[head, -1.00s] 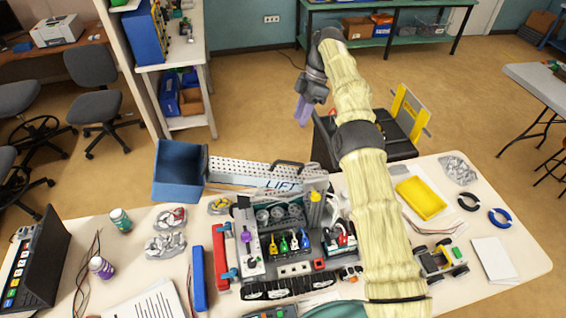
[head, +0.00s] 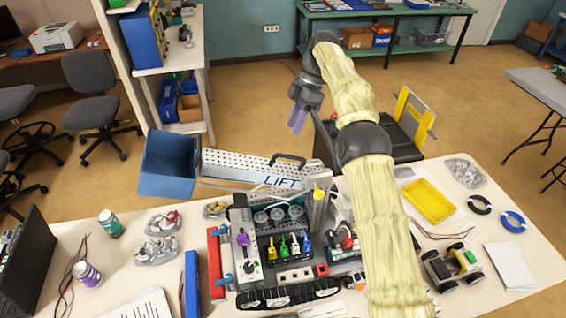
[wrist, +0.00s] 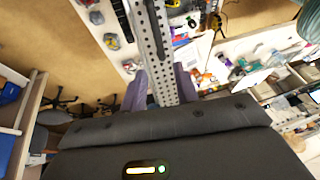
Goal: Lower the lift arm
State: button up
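The lift arm (head: 240,165) is a long perforated metal beam marked LIFT, with a black handle on top. It runs sideways above the table from the tracked model robot (head: 290,262) to a blue bin (head: 168,167) at its left end. My gripper (head: 298,119) has purple fingers, spread apart and empty. In the head view it is above and beyond the beam's right part. In the wrist view, the beam (wrist: 160,50) runs between the fingers of my gripper (wrist: 161,88); whether they touch it I cannot tell.
Coloured levers (head: 288,246) and a purple knob sit on the model's deck. A yellow tray (head: 428,201), rings and a small wheeled vehicle (head: 453,265) lie at right. Bottles (head: 108,223), bagged parts and a blue bar (head: 192,285) lie at left. A black cart stands behind the table.

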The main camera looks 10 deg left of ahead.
aim_at(283, 156)
jog(key=shift+x, duration=5.65)
jog(key=shift+d, duration=0.1)
grip_shut()
